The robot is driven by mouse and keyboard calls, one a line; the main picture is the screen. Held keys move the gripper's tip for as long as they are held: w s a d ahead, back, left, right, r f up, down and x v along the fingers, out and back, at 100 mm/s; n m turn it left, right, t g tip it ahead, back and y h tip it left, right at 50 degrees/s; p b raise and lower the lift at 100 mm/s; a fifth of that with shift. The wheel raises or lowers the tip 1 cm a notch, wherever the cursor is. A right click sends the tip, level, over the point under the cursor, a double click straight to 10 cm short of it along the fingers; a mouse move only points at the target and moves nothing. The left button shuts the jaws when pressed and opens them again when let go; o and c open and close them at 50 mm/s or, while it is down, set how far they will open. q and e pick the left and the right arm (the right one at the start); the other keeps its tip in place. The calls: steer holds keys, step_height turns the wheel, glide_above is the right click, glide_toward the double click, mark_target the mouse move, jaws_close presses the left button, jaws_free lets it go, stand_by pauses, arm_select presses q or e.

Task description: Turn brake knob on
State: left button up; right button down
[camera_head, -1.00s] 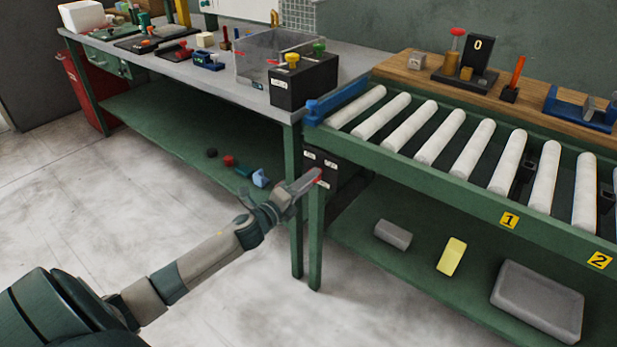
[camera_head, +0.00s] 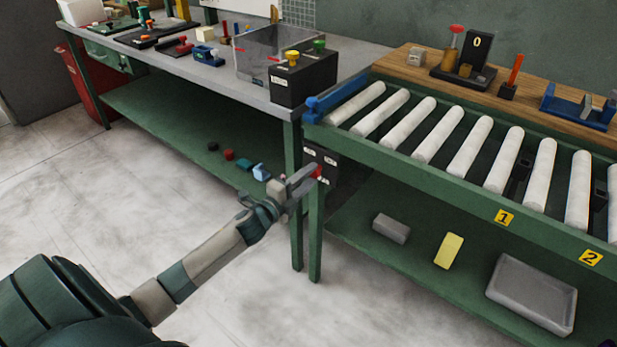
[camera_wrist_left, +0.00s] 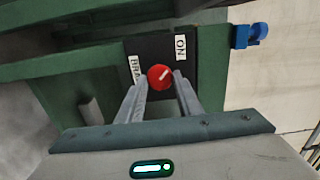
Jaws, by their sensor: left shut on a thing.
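The red brake knob (camera_wrist_left: 160,77) sits on a dark panel (camera_wrist_left: 157,48) with a white ON label (camera_wrist_left: 181,47) and a partly hidden label starting "BRA". A pale mark on the knob slants up and right, roughly toward the ON label. In the head view the knob (camera_head: 317,172) shows at the front of the black box (camera_head: 326,157) by the conveyor's left leg. My left gripper (camera_wrist_left: 161,80) is shut on the knob, one finger on each side; it also shows in the head view (camera_head: 309,175).
The green conveyor frame (camera_head: 400,158) with white rollers is above and right of the knob. The workbench leg (camera_head: 294,205) stands close left. A grey tray (camera_head: 532,325) and a yellow block (camera_head: 448,250) lie on the lower shelf. The floor in front is clear.

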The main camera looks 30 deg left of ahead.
arm_select(q)
steer(key=o, duration=1)
steer(key=shift+a, duration=0.1)
steer(key=shift+o, duration=0.2)
steer(key=shift+s, duration=0.15)
steer(key=s+a, duration=0.1)
steer(key=s, duration=1.6)
steer(key=shift+a+b, duration=0.15)
steer(key=shift+b, duration=0.15)
arm_select(e)
steer(key=shift+v, duration=0.85)
arm_select(q)
steer(key=shift+f, duration=0.15)
